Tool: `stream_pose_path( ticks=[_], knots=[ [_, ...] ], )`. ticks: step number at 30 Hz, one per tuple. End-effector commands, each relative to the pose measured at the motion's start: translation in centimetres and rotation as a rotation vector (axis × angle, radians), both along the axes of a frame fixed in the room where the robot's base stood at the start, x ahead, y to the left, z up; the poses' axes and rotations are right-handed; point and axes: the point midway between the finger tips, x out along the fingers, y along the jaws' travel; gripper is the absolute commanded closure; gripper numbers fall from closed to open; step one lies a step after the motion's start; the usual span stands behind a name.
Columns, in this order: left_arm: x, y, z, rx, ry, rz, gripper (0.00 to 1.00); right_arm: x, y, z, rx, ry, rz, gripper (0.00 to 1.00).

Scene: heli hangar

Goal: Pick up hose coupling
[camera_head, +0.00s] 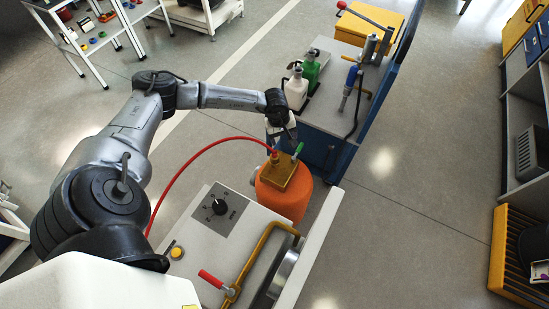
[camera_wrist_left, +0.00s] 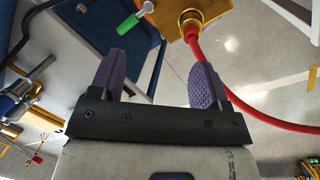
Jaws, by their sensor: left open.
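The red hose (camera_head: 197,153) arches over to a coupling (camera_head: 274,157) on the yellow top plate (camera_head: 285,178) of an orange tank (camera_head: 284,203). In the left wrist view the coupling (camera_wrist_left: 190,33) is a brassy fitting at the end of the hose (camera_wrist_left: 208,75), beyond the right finger's tip. My left gripper (camera_wrist_left: 160,64) is open, with nothing between its purple fingers. In the head view the left gripper (camera_head: 284,133) hangs just behind and above the tank, its fingers mostly hidden. My right gripper is not in view.
A green-handled valve (camera_head: 298,149) stands right of the coupling; it also shows in the left wrist view (camera_wrist_left: 133,22). A blue cart (camera_head: 325,125) with a green bottle (camera_head: 310,72) and white bottle (camera_head: 296,90) stands behind. Open floor (camera_head: 410,190) lies right.

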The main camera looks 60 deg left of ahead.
Motion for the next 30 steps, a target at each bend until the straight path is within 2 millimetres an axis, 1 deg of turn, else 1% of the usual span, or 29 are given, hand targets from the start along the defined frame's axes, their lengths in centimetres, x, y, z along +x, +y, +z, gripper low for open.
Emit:
stream_pose_path(
  ticks=[3,7,9,11,15,21,25,30],
  knots=[
    [-1.5,1.1,-0.3,0.074,0.083,-0.127,0.3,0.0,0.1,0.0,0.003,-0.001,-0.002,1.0],
    [-2.2,1.5,-0.4,0.105,0.129,-0.215,0.3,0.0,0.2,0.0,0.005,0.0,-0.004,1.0],
    [-2.4,1.6,-0.8,0.111,0.141,-0.242,0.3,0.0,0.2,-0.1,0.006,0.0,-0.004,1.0],
    [-2.5,1.6,-1.5,0.113,0.147,-0.255,0.3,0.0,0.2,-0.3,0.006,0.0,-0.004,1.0],
    [-2.7,1.6,-4.0,0.113,0.152,-0.263,0.3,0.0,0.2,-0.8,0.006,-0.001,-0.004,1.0],
    [-2.6,1.6,-7.1,0.113,0.149,-0.26,0.3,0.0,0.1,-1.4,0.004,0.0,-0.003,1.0],
    [-2.7,1.6,-8.4,0.113,0.149,-0.26,0.3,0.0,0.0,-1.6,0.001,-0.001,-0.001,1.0],
    [-2.6,1.6,-9.0,0.113,0.147,-0.26,0.3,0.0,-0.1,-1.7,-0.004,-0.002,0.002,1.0]
  ],
)
